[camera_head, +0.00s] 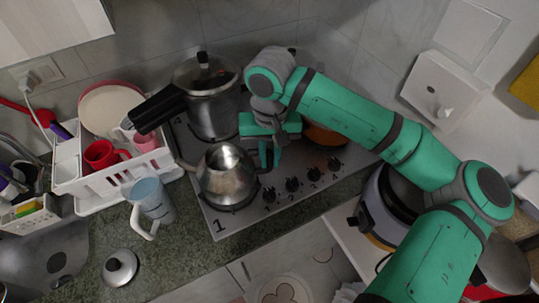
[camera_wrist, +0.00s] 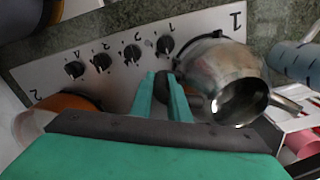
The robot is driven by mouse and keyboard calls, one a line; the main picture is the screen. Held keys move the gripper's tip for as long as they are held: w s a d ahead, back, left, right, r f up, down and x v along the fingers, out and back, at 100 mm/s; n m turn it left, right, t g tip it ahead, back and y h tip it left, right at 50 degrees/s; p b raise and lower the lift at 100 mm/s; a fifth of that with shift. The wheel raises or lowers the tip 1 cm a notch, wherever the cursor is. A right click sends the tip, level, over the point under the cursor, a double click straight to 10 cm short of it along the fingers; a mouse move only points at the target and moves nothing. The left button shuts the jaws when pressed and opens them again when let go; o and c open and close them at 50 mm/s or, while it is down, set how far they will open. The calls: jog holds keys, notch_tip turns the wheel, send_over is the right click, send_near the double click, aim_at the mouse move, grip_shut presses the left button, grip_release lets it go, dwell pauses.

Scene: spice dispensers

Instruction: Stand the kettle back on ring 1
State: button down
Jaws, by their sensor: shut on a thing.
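The steel kettle (camera_head: 224,182) is at the front left of the hob (camera_head: 225,222), over the corner ring by the printed 1. Part of a dark ring shows under its front edge. It looks about upright; I cannot tell whether its base touches the ring. Its spout points left and its top is open. My gripper (camera_head: 267,158) is to its right, with its fingers shut on the kettle's dark handle. In the wrist view, the green fingers (camera_wrist: 164,96) close around the handle beside the kettle body (camera_wrist: 218,78).
A pressure cooker (camera_head: 208,100) stands behind the kettle, its long handle reaching left. A blue mug (camera_head: 151,197) and a loose lid (camera_head: 119,267) are on the counter left of the hob. A white dish rack (camera_head: 97,182) is further left. Knobs (camera_head: 292,184) line the hob's front.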

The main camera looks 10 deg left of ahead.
jog(key=shift+f, duration=0.2)
jog(key=c, duration=1.7)
grip_release()
jog(key=shift+w, duration=0.1)
jog(key=shift+r, duration=0.15)
notch_tip(320, 180, up, 8)
jog(key=shift+r, duration=0.25)
